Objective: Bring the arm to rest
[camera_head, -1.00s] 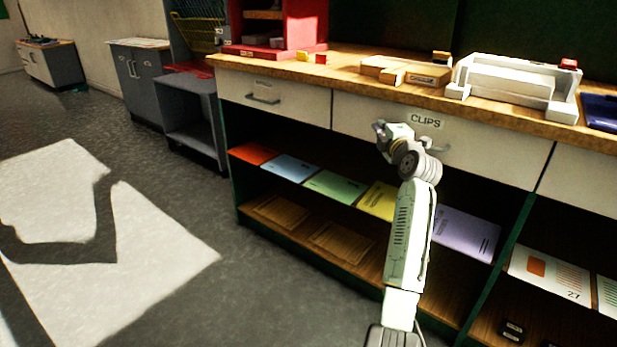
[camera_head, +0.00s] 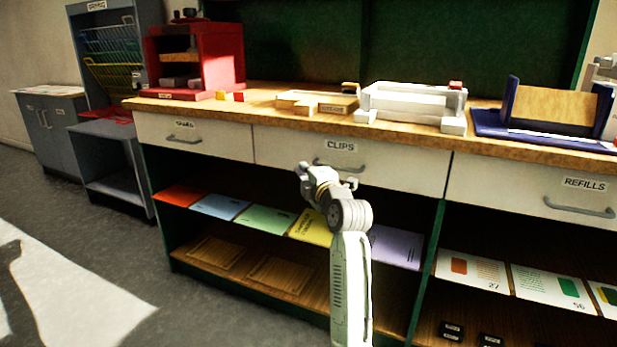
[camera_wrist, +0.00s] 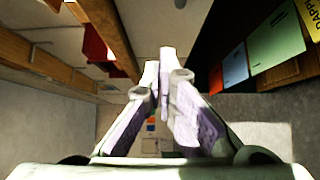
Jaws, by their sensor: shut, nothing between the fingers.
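My gripper (camera_head: 303,170) is in front of the long workbench, just below and left of the handle of the drawer labelled CLIPS (camera_head: 340,150). In the wrist view my gripper (camera_wrist: 166,62) shows its two fingers closed together with nothing between them. My arm rises from the bottom of the head view, bent at the wrist. The CLIPS drawer front looks flush with the bench. I cannot tell the exact gap between my gripper and the drawer.
Coloured folders (camera_head: 265,217) lie on the shelf below. Open floor (camera_head: 200,310) lies at the left front.

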